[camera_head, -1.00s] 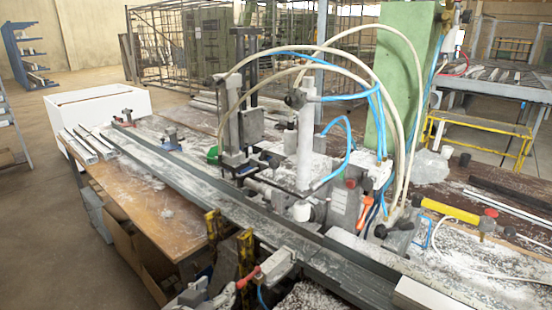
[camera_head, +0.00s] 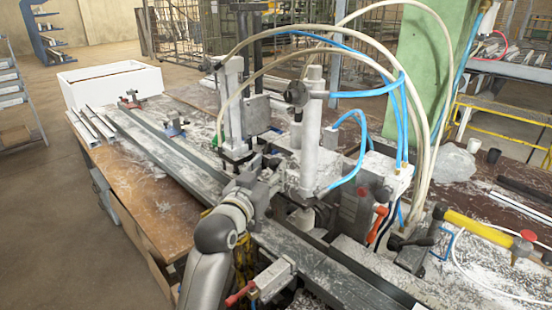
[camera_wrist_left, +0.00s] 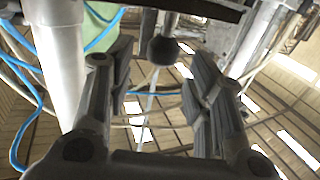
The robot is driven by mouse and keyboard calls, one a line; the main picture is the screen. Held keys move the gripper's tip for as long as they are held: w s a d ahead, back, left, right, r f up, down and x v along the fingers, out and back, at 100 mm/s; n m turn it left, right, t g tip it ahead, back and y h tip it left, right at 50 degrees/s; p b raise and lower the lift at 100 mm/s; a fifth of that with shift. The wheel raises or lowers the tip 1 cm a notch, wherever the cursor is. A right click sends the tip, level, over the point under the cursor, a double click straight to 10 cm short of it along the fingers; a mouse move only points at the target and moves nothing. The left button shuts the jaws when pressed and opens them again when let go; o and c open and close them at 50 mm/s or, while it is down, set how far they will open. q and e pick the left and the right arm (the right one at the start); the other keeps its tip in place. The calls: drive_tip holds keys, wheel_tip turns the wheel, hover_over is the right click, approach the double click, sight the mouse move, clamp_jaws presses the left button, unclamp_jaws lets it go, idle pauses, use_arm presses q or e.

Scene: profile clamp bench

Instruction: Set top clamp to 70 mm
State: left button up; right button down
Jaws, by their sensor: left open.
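The clamp assembly stands over the rail in the middle of the head view, with a grey upright column (camera_head: 234,105) and a pale vertical cylinder (camera_head: 309,135). A black knob (camera_head: 296,93) sits near the cylinder's top. I cannot tell for certain which part is the top clamp, and no scale is readable. My left gripper (camera_head: 268,190) is low between column and cylinder, partly hidden against the machine. In the left wrist view its fingers (camera_wrist_left: 161,85) are open, with a dark rounded knob (camera_wrist_left: 163,50) on a rod showing between them, apparently beyond them. Contact cannot be told.
A long dark rail (camera_head: 160,145) runs diagonally along the dusty wooden bench (camera_head: 150,195). Blue and cream hoses (camera_head: 365,95) arch above the clamp. A red-handled clamp (camera_head: 262,285) is at the front. A white box (camera_head: 110,82) stands at the far left.

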sight(273, 164)
use_arm(q)
drive_tip(key=x, duration=0.4)
drive_tip(key=shift+p, duration=0.35)
drive_tip(key=shift+w+d, duration=0.1)
drive_tip(key=shift+w, duration=0.25)
drive_tip(key=c, duration=0.7)
clamp_jaws()
use_arm(e)
drive_tip(key=w, duration=0.1)
drive_tip(key=w+r, duration=0.1)
drive_tip(key=w+d, duration=0.1)
drive_tip(key=shift+w+r, duration=0.15)
drive_tip(key=shift+w, duration=0.05)
